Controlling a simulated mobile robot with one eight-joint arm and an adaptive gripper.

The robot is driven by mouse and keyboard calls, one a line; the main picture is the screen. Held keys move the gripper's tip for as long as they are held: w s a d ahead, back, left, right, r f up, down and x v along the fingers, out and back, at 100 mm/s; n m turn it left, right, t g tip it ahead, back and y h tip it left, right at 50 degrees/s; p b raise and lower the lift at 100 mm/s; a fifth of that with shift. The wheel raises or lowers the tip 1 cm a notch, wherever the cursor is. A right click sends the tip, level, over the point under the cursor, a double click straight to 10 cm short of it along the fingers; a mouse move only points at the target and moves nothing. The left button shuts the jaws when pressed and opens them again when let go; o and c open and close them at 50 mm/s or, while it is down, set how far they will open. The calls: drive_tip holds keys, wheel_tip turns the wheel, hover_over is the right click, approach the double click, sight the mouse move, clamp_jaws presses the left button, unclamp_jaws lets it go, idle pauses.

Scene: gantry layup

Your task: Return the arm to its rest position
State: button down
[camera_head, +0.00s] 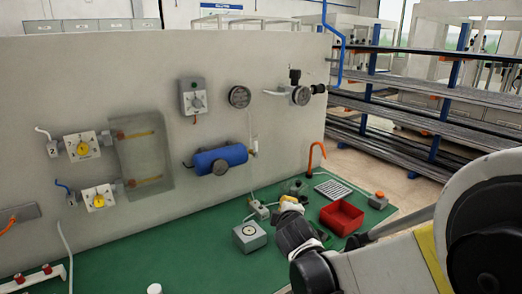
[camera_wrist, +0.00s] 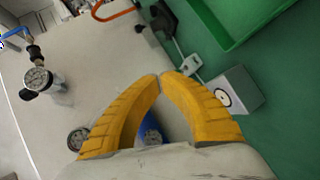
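My gripper (camera_wrist: 160,76) shows two yellow ribbed fingers in the wrist view. Their tips meet, and only the panel and a blue cylinder (camera_wrist: 151,126) show through the gap behind the tips, so it is shut and empty. In the head view my gripper (camera_head: 289,202) is small and partly hidden by my dark wrist. It is over the green bench, in front of the panel and left of the red tray. My arm reaches in from the lower right.
A grey panel (camera_head: 60,120) carries gauges, yellow-knobbed valves and the blue cylinder (camera_head: 219,159). On the green bench (camera_head: 190,235) are a red tray (camera_head: 342,217), a grey box with a dial (camera_head: 249,236) and an orange hook (camera_head: 317,155). Racks (camera_head: 430,125) stand behind at right.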

drive_tip(key=s+d+r+m+g+h, duration=0.1)
drive_tip(key=s+d+r+m+g, duration=0.2)
drive_tip(key=s+d, duration=0.35)
drive_tip(key=s+d+f+m+g, duration=0.1)
drive_tip(key=s+m, duration=0.5)
drive_tip(key=s, duration=0.6)
drive_tip(key=s+d+f+m+g, duration=0.1)
drive_tip(key=s+d+m, duration=0.3)
drive_tip(key=s, duration=0.9)
drive_tip(key=m+g, duration=0.1)
drive_tip(key=m, duration=0.1)
drive_tip(key=shift+d+f+m+y, duration=0.35)
drive_tip(key=shift+f+m+y, duration=0.05)
